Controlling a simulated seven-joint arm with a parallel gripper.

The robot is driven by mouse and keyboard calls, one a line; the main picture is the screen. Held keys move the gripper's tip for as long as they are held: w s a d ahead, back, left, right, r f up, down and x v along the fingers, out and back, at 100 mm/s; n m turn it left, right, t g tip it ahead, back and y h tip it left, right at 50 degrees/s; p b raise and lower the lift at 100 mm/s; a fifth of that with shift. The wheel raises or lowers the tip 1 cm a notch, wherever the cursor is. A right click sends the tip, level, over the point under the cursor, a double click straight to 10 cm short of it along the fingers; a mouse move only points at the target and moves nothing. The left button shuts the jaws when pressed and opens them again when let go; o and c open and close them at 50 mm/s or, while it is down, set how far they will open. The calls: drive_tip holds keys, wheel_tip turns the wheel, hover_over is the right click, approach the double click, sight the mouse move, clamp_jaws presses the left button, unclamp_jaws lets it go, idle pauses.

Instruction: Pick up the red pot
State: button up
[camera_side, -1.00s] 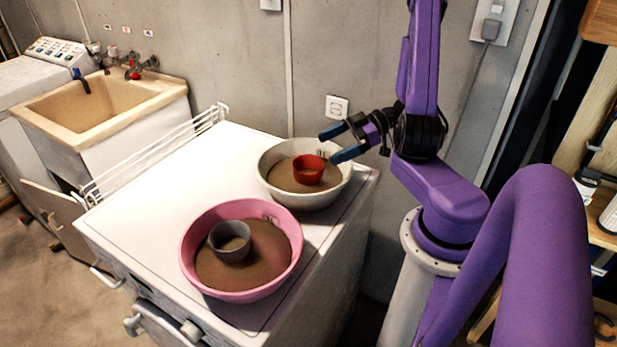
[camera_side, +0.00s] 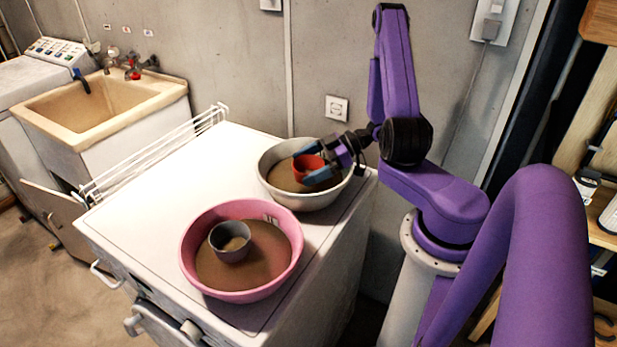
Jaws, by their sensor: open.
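The red pot (camera_side: 306,165) stands upright in a white bowl (camera_side: 273,188) with a brown bottom, on the far right part of the white machine top. My gripper (camera_side: 311,164) is low at the bowl, reaching in from the right. Its blue-tipped fingers are open, one on the far side of the pot and one on the near side. The near finger hides part of the pot's lower right side. I cannot tell whether either finger touches the pot.
A pink bowl (camera_side: 189,262) with a grey pot (camera_side: 231,243) in it stands nearer on the same white top (camera_side: 165,190). The left part of the top is clear. A white wire rack (camera_side: 150,160) runs along its far left edge. A wall (camera_side: 240,70) stands behind.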

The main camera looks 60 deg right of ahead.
drive_tip(key=c, duration=0.8)
drive_tip(key=shift+r, duration=0.65)
drive_tip(key=shift+s+a+r, duration=0.7)
drive_tip(key=shift+s+r, duration=1.25)
drive_tip(key=shift+s, duration=0.25)
drive_tip(key=shift+s+a+r, duration=0.75)
drive_tip(key=shift+s+r, duration=1.2)
drive_tip(key=shift+s, duration=0.25)
drive_tip(key=shift+s+a+r, duration=0.7)
drive_tip(key=shift+s+r, duration=1.25)
drive_tip(key=shift+s, duration=0.25)
